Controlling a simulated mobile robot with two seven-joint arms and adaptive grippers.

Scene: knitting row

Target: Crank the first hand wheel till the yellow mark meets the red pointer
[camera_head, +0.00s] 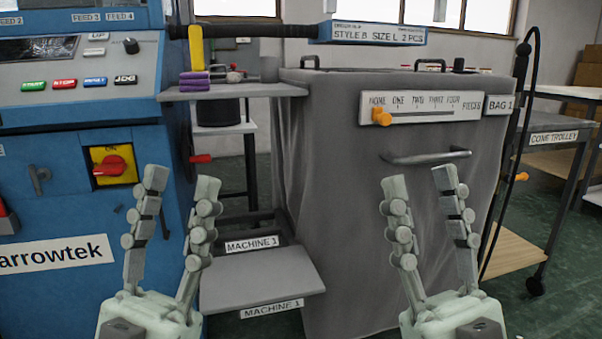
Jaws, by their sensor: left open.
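My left gripper (181,180) is open and empty, its fingers upright in front of the blue machine's (60,225) right edge. My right gripper (420,180) is also open and empty, in front of the grey covered bin. A small red handle (201,159) sticks out from the right side of the blue machine, just beyond and above the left gripper's fingertips. It may belong to a hand wheel seen edge-on; I cannot tell. No wheel face, yellow mark or red pointer can be made out. Neither gripper visibly touches anything.
The blue machine carries a red rotary switch (113,165) on yellow. A grey shelf (270,91) holds purple items. A tray labelled MACHINE 1 (250,280) sits low between machine and grey bin (325,170). The bin has a slider with an orange knob (381,116) and a handle (425,157).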

